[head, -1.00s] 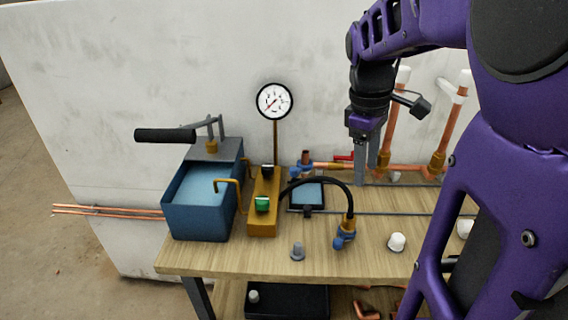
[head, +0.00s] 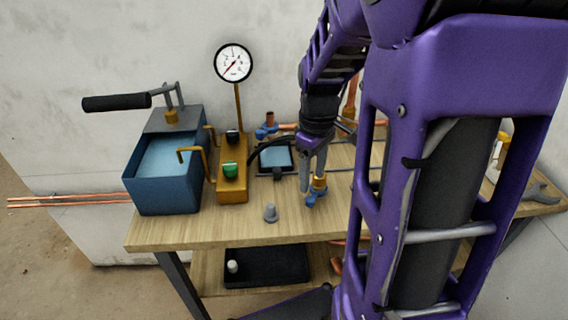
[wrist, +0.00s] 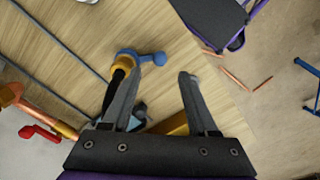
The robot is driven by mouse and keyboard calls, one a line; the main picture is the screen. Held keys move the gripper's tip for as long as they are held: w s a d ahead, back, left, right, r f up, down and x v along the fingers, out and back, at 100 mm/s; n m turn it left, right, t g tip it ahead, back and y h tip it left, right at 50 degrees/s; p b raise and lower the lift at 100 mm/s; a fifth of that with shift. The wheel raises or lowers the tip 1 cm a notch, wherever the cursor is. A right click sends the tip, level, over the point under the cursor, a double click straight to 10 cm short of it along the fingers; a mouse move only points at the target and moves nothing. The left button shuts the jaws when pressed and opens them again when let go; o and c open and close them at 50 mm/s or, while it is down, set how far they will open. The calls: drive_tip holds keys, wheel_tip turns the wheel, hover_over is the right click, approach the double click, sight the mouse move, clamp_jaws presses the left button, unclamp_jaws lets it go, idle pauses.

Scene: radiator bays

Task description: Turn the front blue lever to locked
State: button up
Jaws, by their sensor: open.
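The front blue lever (head: 316,198) sits on a brass valve (head: 319,183) at the end of a black hose near the bench's front edge. The lever (wrist: 140,57) also shows in the wrist view, its round knob beside the tip of the left finger. My gripper (head: 312,172) is open and points down close to the valve, partly in front of the hose. In the wrist view my gripper (wrist: 170,68) has nothing between its fingertips. I cannot tell whether the left finger touches the lever. A second blue lever (head: 266,132) sits at the back on a copper pipe.
A blue water tank (head: 165,190) with a black pump handle (head: 116,102) stands at left. A yellow block (head: 233,190) with a green knob and a gauge (head: 233,63) stands beside it. A grey cap (head: 270,213) is left of the lever. A red handle (wrist: 40,132) shows in the wrist view.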

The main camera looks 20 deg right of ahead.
sight(310, 198)
wheel_tip(310, 198, down, 7)
drive_tip(key=shift+r+b, duration=0.1)
drive_tip(key=shift+b, duration=0.5)
clamp_jaws()
idle(1.1)
